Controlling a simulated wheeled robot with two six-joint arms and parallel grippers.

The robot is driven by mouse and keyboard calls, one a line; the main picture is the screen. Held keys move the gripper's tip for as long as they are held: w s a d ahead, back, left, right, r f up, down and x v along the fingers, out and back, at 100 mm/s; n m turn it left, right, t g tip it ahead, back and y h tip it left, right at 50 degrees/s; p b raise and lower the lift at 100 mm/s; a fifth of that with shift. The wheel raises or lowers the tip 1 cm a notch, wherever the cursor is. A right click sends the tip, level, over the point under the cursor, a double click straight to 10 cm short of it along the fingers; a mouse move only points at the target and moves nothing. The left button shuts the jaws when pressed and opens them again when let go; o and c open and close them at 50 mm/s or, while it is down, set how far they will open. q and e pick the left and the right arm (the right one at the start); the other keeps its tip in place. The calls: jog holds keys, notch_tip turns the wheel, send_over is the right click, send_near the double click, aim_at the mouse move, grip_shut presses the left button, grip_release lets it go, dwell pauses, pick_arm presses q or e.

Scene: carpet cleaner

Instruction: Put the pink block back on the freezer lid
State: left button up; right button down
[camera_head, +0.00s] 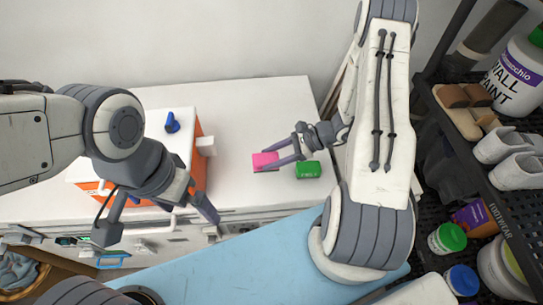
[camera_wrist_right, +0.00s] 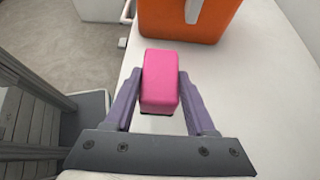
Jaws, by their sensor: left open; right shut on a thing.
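The pink block (camera_head: 265,161) is held between the fingers of my right gripper (camera_head: 272,158), over the white freezer lid (camera_head: 240,110). In the right wrist view the pink block (camera_wrist_right: 161,80) sits between both purple fingers of the gripper (camera_wrist_right: 160,90). Whether its underside touches the lid is hard to tell. My left gripper (camera_head: 157,218) is open and empty, near the freezer's front edge, in front of the orange box.
An orange box (camera_wrist_right: 190,18) with a white top and a blue knob (camera_head: 172,122) stands on the lid at left. A green block (camera_head: 308,170) lies just right of the pink block. Shelves with a paint bucket (camera_head: 518,75) and shoes stand at far right.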

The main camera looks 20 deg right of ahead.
jog(key=shift+f+b, duration=3.25)
jog(key=shift+f, duration=0.7)
jog(key=shift+f, duration=0.25)
jog(key=shift+c, duration=0.7)
grip_release()
jog(key=shift+d, duration=0.1)
jog(key=shift+d+r+b, duration=0.2)
jog(key=shift+d+b, duration=0.15)
jog(key=shift+b, duration=0.05)
jog(key=b+v, duration=0.1)
jog(key=v, duration=0.8)
jog(key=shift+s+d+r+b, duration=0.15)
jog(key=shift+s+d+b, duration=0.05)
jog(key=shift+b, duration=0.15)
jog(key=shift+a, duration=0.1)
